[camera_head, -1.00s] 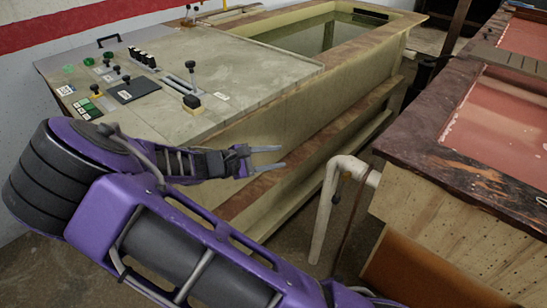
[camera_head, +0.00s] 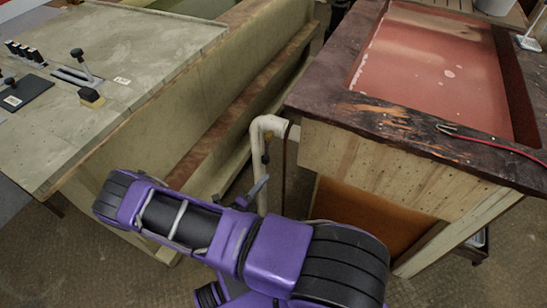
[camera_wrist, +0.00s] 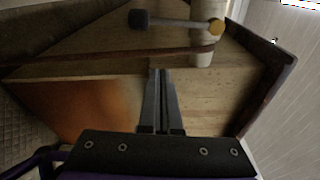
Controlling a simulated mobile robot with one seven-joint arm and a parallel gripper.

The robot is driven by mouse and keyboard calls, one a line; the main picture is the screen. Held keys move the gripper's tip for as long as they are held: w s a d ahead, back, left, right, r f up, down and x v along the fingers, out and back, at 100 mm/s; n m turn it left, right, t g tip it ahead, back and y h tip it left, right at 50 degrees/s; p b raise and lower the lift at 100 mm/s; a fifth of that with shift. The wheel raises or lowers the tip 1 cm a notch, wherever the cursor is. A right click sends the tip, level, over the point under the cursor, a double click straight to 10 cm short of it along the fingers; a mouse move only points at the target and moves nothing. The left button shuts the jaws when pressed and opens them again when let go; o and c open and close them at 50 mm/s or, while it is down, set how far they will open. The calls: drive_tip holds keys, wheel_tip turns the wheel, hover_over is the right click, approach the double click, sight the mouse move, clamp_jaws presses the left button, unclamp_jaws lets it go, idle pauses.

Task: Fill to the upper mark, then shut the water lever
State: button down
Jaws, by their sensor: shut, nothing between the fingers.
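A pale pipe (camera_head: 268,128) bends down at the near left corner of the red-lined trough (camera_head: 425,60); it also shows in the wrist view (camera_wrist: 205,50). On the pipe in the wrist view is a lever (camera_wrist: 178,22) with a dark grip at its left end and a yellow hub on the pipe. My gripper (camera_wrist: 158,74) is shut and empty, its fingertips below the lever in that picture and apart from it. In the head view my gripper (camera_head: 260,185) is small, close to the pipe's lower part. No fill mark can be made out on the trough.
A grey-green bench (camera_head: 150,60) with small levers and knobs is at the left. Red-handled pliers (camera_head: 480,137) lie on the trough's rim. A white pot (camera_head: 494,6) stands at the back. The floor between bench and trough is narrow.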

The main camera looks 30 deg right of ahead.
sight(268, 160)
drive_tip(key=x, duration=1)
drive_tip(key=shift+w+a+r, duration=0.1)
drive_tip(key=shift+w+a, duration=1.15)
drive_tip(key=shift+a, duration=0.25)
